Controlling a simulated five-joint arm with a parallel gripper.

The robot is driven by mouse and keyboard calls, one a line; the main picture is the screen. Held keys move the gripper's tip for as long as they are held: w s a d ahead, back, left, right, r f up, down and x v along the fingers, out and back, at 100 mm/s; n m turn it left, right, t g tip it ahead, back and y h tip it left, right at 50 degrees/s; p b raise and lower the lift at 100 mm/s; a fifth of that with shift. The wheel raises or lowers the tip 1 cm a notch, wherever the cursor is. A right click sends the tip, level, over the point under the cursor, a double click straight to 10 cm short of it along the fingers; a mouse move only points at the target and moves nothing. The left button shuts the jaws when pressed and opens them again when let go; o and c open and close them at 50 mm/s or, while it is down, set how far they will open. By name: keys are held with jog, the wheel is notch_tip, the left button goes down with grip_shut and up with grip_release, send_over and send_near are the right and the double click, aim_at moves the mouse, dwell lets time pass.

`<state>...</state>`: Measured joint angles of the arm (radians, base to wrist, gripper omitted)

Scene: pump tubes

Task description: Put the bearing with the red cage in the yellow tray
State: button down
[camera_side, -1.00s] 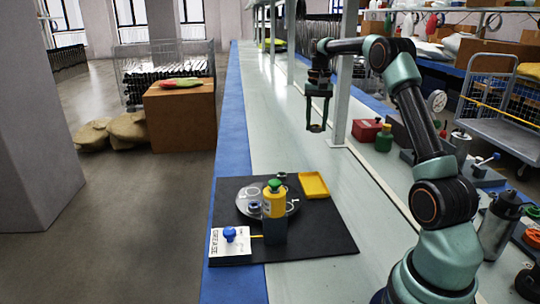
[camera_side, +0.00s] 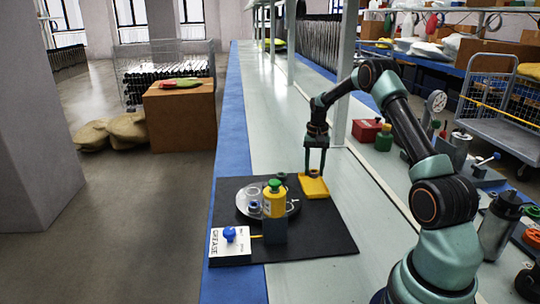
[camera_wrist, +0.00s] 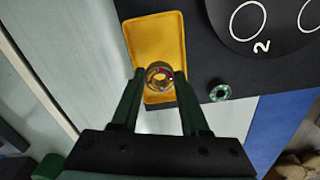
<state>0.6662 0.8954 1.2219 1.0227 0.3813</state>
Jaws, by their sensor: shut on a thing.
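My gripper (camera_wrist: 158,76) is shut on a bearing with a reddish cage (camera_wrist: 160,75). It points down over the yellow tray (camera_wrist: 152,32), with the bearing inside the tray's outline near one end in the wrist view. I cannot tell whether the bearing touches the tray floor.
A red box (camera_side: 366,132) stands farther back. The pale bench right of the mat is clear.

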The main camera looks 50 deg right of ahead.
aim_at(314, 171)
jog(key=shift+f, duration=1.95)
jog(key=shift+f, duration=0.15)
jog(key=c, duration=0.7)
grip_release()
